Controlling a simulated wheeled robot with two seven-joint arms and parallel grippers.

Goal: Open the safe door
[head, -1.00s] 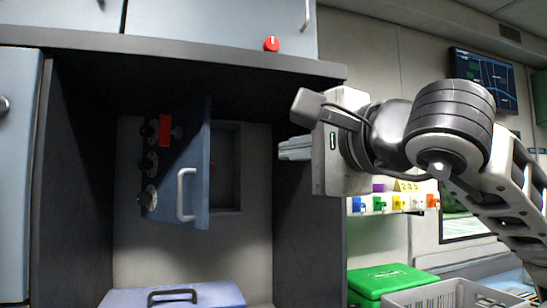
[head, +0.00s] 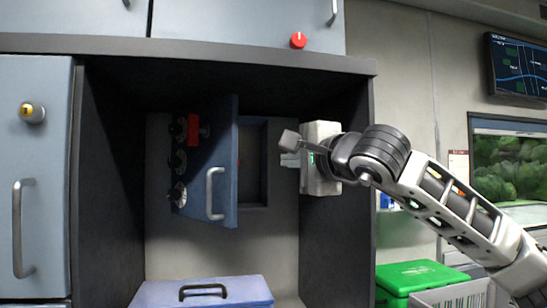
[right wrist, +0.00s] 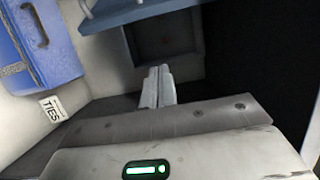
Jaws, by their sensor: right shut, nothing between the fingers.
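The safe door (head: 225,165) is a blue-grey panel with a pale bar handle (head: 215,193), inside the dark cabinet recess. It stands swung outward, and the dark safe opening (head: 254,165) shows to its right. My right gripper (head: 288,158) is shut and empty, in the recess to the right of the door and apart from it. In the right wrist view its fingers (right wrist: 157,86) are together, pointing towards the safe opening (right wrist: 165,38); the door's blue edge (right wrist: 128,12) is at the top. My left gripper is not in view.
A blue case (head: 240,290) lies below the door. The recess's right wall (head: 335,235) is close to my right gripper. Upper cabinets with a red knob (head: 298,40) are overhead. A green box (head: 408,275) and grey crate (head: 455,298) stand right, outside the recess.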

